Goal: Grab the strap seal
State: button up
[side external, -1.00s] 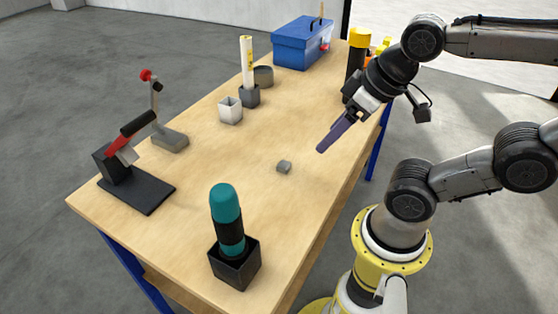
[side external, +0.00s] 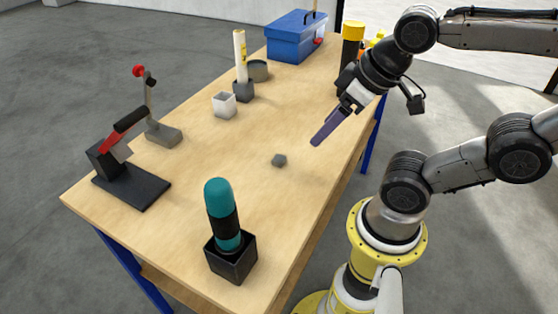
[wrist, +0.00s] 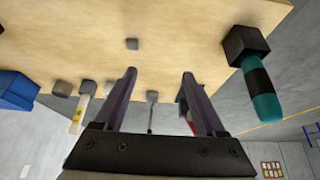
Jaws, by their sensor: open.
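A small grey block (side external: 279,160), the thing here that may be the strap seal, lies on the open middle of the wooden table. It is too small to make out its detail. It also shows in the wrist view (wrist: 132,44), beyond the fingertips and a little left of their midline. My gripper (side external: 317,141) has long purple fingers and hangs above the table, to the right of the block and apart from it. In the wrist view the two fingers (wrist: 159,74) are spread with nothing between them.
The table (side external: 185,225) is clear around the block. A teal-handled tool (side external: 222,212) stands in a black holder (side external: 232,263) at the front. A red-handled tool (side external: 125,140) is at the left. A white cup (side external: 223,104) and blue toolbox (side external: 296,40) are farther back.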

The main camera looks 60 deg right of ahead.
jog(key=m+g+y, duration=0.4)
jog(key=m+g, duration=0.1)
jog(key=m, duration=1.1)
send_over(279, 157)
jog(key=d, duration=0.2)
notch_tip(279, 157, down, 3)
jog(key=d+f+m, duration=0.2)
jog(key=d+f, duration=0.2)
jog(key=f, duration=0.1)
jog(key=shift+g, duration=0.3)
jog(key=x, duration=0.8)
jog(key=a+x, duration=0.1)
jog(key=x, duration=0.4)
jog(key=shift+s+r, duration=0.1)
jog(key=shift+r, duration=0.05)
grip_shut()
